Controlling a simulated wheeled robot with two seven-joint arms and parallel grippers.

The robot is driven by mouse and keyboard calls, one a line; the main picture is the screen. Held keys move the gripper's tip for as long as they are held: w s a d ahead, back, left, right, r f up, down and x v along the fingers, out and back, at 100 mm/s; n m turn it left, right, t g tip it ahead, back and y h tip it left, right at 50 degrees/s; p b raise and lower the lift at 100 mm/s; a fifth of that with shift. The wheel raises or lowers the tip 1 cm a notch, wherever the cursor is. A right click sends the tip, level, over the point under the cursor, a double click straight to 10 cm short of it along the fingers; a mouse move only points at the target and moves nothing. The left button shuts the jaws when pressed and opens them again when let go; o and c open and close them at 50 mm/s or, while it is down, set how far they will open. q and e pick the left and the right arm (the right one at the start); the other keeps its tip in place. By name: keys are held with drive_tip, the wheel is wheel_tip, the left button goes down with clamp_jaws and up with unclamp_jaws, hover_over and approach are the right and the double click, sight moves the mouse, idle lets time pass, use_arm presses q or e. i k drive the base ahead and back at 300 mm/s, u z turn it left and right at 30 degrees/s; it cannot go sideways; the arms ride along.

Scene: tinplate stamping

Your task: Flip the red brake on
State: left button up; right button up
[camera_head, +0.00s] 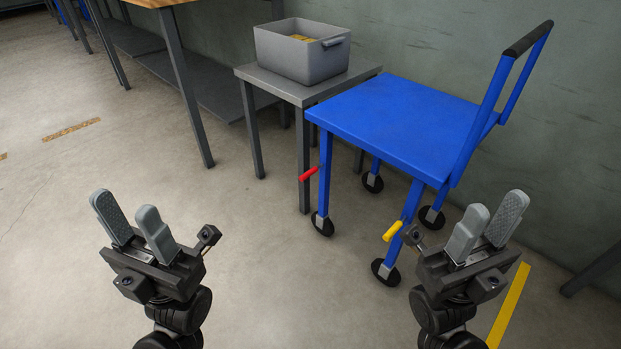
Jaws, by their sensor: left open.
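The red brake (309,174) is a small lever on the front left leg of the blue cart (401,122). It sticks out to the left of the leg, its outer end tilted slightly down. My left gripper (131,222) is at lower left, well apart from the red brake, empty, its fingers apart. My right gripper (486,230) is at lower right, near the cart's front right leg, and looks empty with a gap between its fingertips. A yellow lever (392,231) sits on that front right leg, just left of my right gripper.
A grey table (262,78) beside the cart bears a grey bin (301,52) with something yellowish inside. A wooden-topped bench (150,2) stands at upper left. A green-grey wall (560,140) runs behind the cart. The floor before the cart is clear.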

sight(304, 177)
drive_tip(key=z, duration=0.05)
drive_tip(key=k, duration=0.65)
drive_tip(key=z, duration=0.45)
drive_tip(key=i, duration=1.2)
drive_tip(key=u, duration=0.35)
